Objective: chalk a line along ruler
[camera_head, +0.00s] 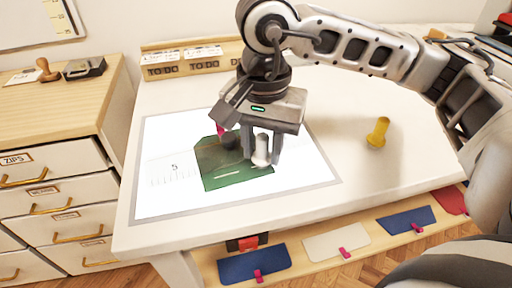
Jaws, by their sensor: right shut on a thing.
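My right gripper (262,158) comes down from above over a dark green cloth piece (215,182). It is shut on a white, round-ended piece that looks like the chalk (261,150); whether its tip touches the cloth is hard to tell. A short white line (229,175) shows on the cloth, left of and below the gripper. A pale ruler scale with the figure 5 (173,170) lies left of the cloth; how far it runs under or over the cloth is unclear. My left gripper is not in view.
A dark round object (229,140) sits on the cloth beside the gripper, with a pink bit (220,130) by it. A white mat with a grey border (150,205) lies beneath. A yellow peg-shaped piece (377,132) stands on the clear right part of the table (345,115).

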